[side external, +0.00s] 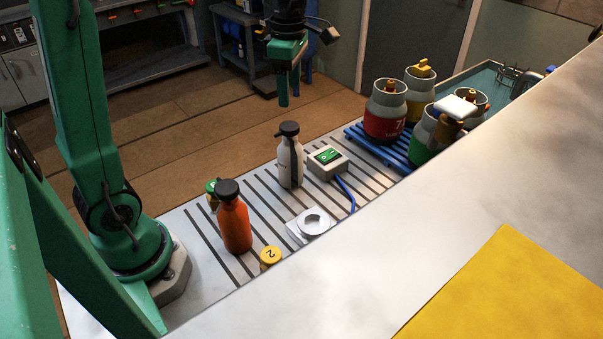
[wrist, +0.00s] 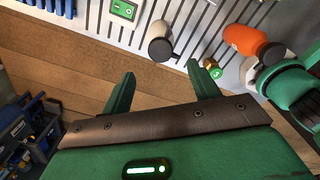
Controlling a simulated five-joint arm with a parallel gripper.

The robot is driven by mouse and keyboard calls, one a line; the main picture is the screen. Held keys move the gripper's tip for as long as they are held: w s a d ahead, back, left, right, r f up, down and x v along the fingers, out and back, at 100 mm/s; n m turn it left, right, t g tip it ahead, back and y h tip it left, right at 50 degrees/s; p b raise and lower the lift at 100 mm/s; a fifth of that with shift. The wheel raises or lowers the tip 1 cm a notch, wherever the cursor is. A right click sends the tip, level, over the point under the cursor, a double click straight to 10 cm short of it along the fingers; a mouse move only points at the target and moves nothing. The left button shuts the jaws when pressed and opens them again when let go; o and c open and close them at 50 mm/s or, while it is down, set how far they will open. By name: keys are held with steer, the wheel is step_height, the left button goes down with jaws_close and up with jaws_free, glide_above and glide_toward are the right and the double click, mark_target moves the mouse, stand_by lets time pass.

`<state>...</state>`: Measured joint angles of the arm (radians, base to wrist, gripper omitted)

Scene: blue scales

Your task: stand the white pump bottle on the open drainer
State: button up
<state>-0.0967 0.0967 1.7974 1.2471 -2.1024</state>
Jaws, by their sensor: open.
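The white pump bottle (side external: 291,166) with a dark top stands upright on the pale slatted surface (side external: 262,213). In the wrist view the bottle (wrist: 158,32) shows beyond my finger tips, nearer the right finger. My gripper (side external: 284,101) is raised above and behind the bottle in the side view, apart from it. In the wrist view my gripper (wrist: 162,84) has its two green fingers wide apart with nothing between them. A flat white plate with a raised ring (side external: 313,223) lies on the slats in front of the bottle. I cannot tell which part is the open drainer.
An orange bottle (side external: 234,225), a green-topped item (side external: 211,188) and a yellow numbered piece (side external: 270,256) are left of the white bottle. A grey box (side external: 327,162) with a blue cable is close on its right. Several canisters stand on a blue rack (side external: 367,148).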

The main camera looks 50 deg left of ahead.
stand_by(0.3)
steer(key=s+d+m+t, duration=0.2)
steer(key=s+m, duration=0.6)
steer(key=m, duration=0.4)
steer(key=s+d+m+t, duration=0.1)
steer(key=s+m+t, duration=0.2)
steer(key=s+m, duration=0.5)
steer(key=m, duration=0.5)
steer(key=shift+s+d+r+t, duration=0.25)
steer(key=shift+s+d+t, duration=0.05)
steer(key=shift+s+d, duration=0.1)
